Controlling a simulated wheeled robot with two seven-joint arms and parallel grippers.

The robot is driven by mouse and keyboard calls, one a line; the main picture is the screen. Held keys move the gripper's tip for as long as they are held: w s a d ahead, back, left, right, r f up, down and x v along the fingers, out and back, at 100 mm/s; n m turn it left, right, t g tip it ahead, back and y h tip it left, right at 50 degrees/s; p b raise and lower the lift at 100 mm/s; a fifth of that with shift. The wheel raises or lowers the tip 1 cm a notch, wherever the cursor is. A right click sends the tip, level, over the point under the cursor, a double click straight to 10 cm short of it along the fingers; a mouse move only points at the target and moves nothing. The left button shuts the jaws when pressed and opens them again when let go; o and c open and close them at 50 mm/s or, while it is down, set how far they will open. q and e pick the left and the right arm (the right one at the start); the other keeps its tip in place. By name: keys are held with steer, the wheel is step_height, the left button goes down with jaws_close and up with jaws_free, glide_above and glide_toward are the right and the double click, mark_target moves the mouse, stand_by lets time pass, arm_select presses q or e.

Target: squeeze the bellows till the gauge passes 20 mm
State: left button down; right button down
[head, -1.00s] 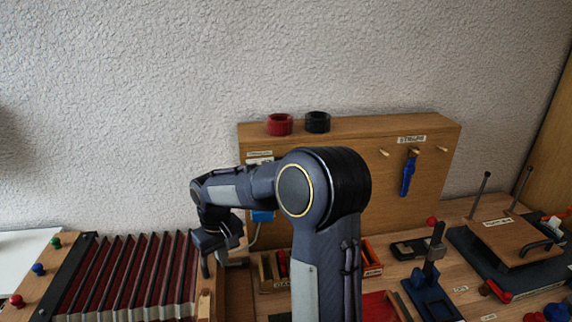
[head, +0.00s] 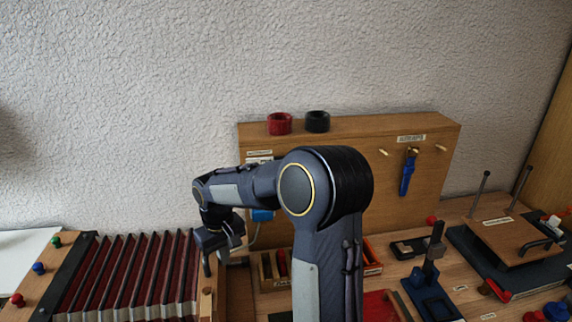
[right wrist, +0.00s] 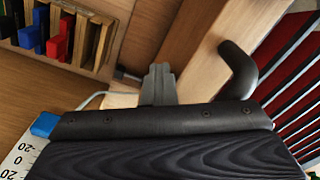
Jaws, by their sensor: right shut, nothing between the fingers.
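The bellows (head: 125,275), with dark red folds and black ribs, lies at the lower left in the head view. Its folds also show at the right edge of the right wrist view (right wrist: 300,75). My right gripper (head: 222,258) is beside the right end of the bellows. In the right wrist view its grey fingertips (right wrist: 158,82) are together with nothing between them, near a dark curved handle (right wrist: 240,70). A number scale, seemingly the gauge (right wrist: 20,158), shows partly at the lower left there, with a blue part beside it. Its reading cannot be told. My left gripper is out of view.
A wooden upright board (head: 350,160) stands behind my right arm, with a red ring (head: 280,124) and a black ring (head: 317,122) on top. A rack of coloured blocks (right wrist: 75,35) is near the gripper. A blue stand (head: 430,295) is at right.

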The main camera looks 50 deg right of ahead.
steer(key=shift+s+d+f+g, duration=0.15)
steer(key=shift+s+d+f, duration=0.35)
steer(key=shift+s, duration=0.2)
steer(key=shift+s+d+f+g, duration=0.15)
steer(key=shift+s+d+f, duration=0.2)
steer(key=shift+s+d, duration=0.25)
steer(key=shift+s+a, duration=0.1)
step_height(320, 180, up, 9)
steer(key=w+p, duration=0.1)
steer(key=p, duration=0.6)
steer(key=shift+f, duration=0.2)
